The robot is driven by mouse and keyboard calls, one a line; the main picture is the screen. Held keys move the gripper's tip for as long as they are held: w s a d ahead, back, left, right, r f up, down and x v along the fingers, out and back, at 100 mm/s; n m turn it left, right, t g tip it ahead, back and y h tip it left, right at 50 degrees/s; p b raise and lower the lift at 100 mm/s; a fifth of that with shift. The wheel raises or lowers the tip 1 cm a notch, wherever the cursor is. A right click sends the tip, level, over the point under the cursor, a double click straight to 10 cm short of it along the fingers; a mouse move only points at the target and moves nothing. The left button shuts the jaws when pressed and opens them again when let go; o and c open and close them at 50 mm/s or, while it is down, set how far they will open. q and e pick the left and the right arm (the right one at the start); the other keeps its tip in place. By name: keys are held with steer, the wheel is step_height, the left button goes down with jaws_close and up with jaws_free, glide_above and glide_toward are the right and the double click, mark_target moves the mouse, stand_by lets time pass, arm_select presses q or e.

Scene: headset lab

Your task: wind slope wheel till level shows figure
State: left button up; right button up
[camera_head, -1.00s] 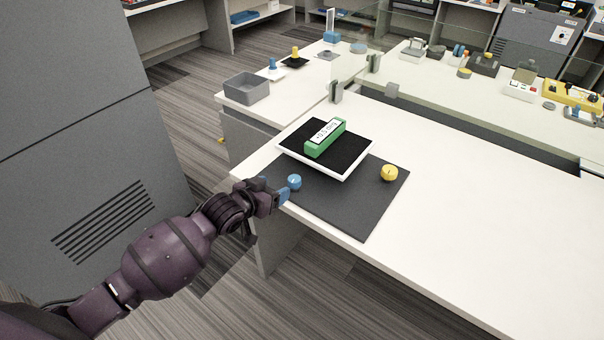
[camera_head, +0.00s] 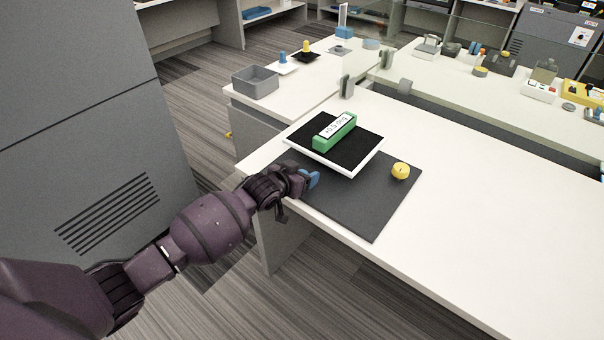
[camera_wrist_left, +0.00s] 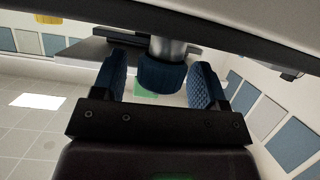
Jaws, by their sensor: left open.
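The green level (camera_head: 334,132) lies on a tilting platform with a black top and white rim (camera_head: 345,168). Its small display seems to read about +0.5 deg, but the print is too small to be sure. A blue wheel (camera_wrist_left: 162,73) and a yellow wheel (camera_head: 400,171) belong to the rig; which one is the slope wheel is not marked. My left gripper (camera_head: 309,179) is at the blue wheel by the mat's left edge. In the left wrist view its blue fingers (camera_wrist_left: 160,82) stand open on either side of the wheel, with gaps visible. My right gripper is out of view.
The dark mat (camera_head: 370,215) lies on the white table (camera_head: 480,220), whose right part is clear. A grey bin (camera_head: 255,84) stands on the bench behind left. Grey clips (camera_head: 346,86) stand near the back edge. A grey cabinet (camera_head: 80,130) fills the left.

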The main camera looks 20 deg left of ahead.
arm_select(q)
steer(key=c, duration=0.9)
steer(key=shift+f+m+g+h+b, duration=0.1)
steer(key=shift+m+g+h+b, duration=0.3)
steer(key=shift+m+h+b, duration=0.4)
steer(key=shift+d+m+g+h+b, duration=0.1)
steer(key=shift+m+g+h+b, duration=0.3)
steer(key=shift+m+h+b, duration=0.7)
steer(key=shift+h+b, duration=0.1)
steer(key=shift+b, duration=0.25)
steer(key=m+g+h+b, duration=0.1)
steer(key=b, duration=0.1)
steer(key=shift+w+b, duration=0.1)
steer(key=shift+b, duration=0.25)
steer(key=shift+m+g+b, duration=0.3)
steer(key=shift+g+b, duration=0.1)
steer(key=shift+b, duration=0.1)
steer(key=shift+r+h, duration=0.3)
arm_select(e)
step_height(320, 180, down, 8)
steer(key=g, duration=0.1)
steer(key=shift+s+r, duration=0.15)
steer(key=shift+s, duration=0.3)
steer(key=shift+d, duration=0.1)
